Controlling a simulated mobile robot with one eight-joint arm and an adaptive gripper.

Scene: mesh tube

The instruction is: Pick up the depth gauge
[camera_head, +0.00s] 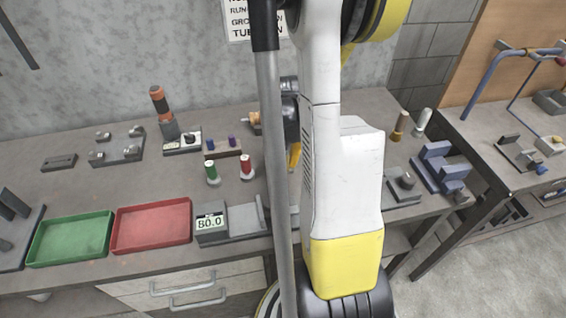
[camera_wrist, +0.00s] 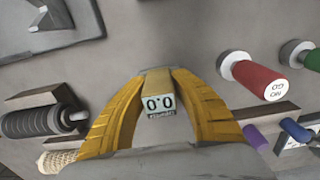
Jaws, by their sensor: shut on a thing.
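The depth gauge (camera_wrist: 158,104) is a small block with a pale tan top and a display reading 0.0. It sits between the yellow fingers of my gripper (camera_wrist: 158,78) in the wrist view, and both fingertips press against its sides. Its lower part is hidden by the fingers and the grey palm. In the head view my white arm covers most of the gripper, and only a bit of yellow finger (camera_head: 294,155) shows over the bench. The gauge cannot be made out there. I cannot tell whether it touches the bench.
A red-handled plug gauge (camera_wrist: 258,80) stands right of the gripper; a dark knurled cylinder (camera_wrist: 40,120) lies left. The bench holds a green tray (camera_head: 70,262), a red tray (camera_head: 152,246), a display unit reading 80.0 (camera_head: 211,223) and a blue block fixture (camera_head: 440,168).

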